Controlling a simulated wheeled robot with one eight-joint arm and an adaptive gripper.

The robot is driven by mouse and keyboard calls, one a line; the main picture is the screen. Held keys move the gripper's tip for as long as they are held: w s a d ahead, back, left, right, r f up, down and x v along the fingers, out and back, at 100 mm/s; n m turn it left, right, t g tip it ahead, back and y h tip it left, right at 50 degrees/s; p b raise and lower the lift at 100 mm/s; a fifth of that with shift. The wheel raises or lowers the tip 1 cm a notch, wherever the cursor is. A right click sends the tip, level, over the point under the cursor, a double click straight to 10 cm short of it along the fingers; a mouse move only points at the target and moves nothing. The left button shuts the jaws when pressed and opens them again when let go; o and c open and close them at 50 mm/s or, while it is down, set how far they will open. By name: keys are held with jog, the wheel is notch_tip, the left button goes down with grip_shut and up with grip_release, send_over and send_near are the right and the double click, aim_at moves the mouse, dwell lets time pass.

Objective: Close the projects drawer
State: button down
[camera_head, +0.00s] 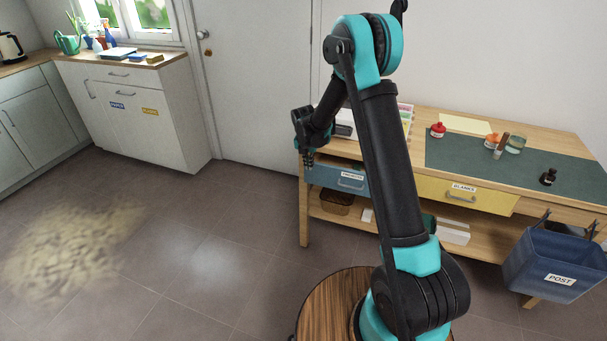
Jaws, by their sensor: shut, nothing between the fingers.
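The blue projects drawer (335,180) is at the left end of the wooden desk, with a white label and a grey handle (351,186). Its right part is hidden behind my arm. Its front looks close to the line of the desk's front, but I cannot tell whether it is fully in. My gripper (309,162) is shut and empty, pointing down at the upper left corner of the drawer front. I cannot tell whether it touches the drawer.
The yellow blanks drawer (480,198) is to the right in the same desk (415,121). Small bottles and jars stand on the desk's green mat (460,155). A blue post bin (550,262) hangs at the right.

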jog(key=shift+w+d, duration=0.3)
jog(key=shift+w, duration=0.55)
jog(key=shift+w+d, duration=0.25)
jog(key=shift+w, duration=0.6)
